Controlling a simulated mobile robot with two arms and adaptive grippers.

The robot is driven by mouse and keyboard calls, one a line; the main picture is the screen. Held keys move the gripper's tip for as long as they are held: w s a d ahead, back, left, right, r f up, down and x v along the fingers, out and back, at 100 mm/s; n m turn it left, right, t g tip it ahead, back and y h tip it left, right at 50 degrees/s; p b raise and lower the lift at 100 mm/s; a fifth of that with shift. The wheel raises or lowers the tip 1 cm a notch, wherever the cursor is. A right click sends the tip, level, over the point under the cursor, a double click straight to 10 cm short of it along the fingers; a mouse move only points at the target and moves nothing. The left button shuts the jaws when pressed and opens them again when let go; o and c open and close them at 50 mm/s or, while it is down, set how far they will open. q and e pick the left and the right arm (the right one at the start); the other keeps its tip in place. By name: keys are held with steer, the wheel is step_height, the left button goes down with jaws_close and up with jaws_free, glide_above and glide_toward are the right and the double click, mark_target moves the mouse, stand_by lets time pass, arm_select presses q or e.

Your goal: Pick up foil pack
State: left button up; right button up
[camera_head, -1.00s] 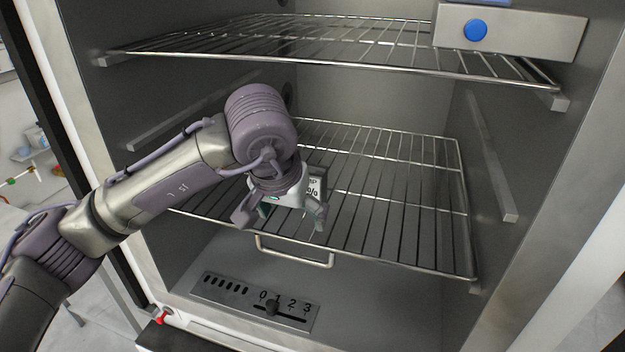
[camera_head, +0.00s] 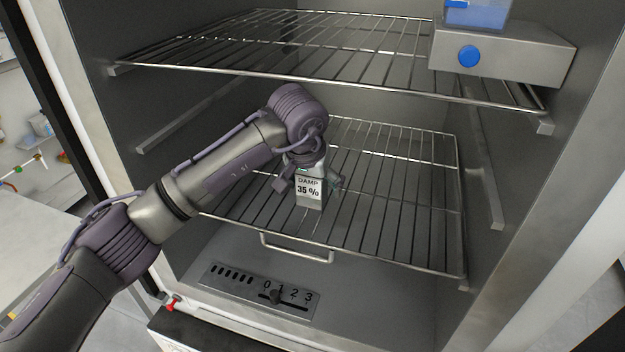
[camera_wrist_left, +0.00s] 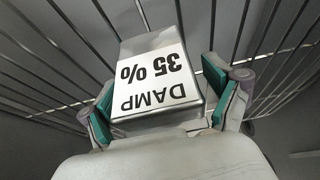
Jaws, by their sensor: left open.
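A silver-grey pack (camera_head: 309,200) with a white label reading "DAMP 35 %" stands on the lower wire shelf; it fits the foil pack best. It also shows in the left wrist view (camera_wrist_left: 150,45), with its label upside down. My left gripper (camera_head: 307,183) is open, its fingers to the left and right of the pack's upper part. In the left wrist view, the teal finger pads of my left gripper (camera_wrist_left: 160,104) flank the label end, with a visible gap at the left pad. Contact on the right side is unclear. My right gripper is not in view.
The lower wire shelf (camera_head: 400,215) is otherwise bare and has a front handle (camera_head: 297,257). Chamber walls bound both sides. A slider panel (camera_head: 262,290) lies below.

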arm_select(q)
steer(key=shift+a, duration=0.1)
steer(key=shift+s, duration=0.1)
steer(key=c, duration=1.3)
steer(key=shift+c, duration=0.4)
steer(key=shift+s+f, duration=0.1)
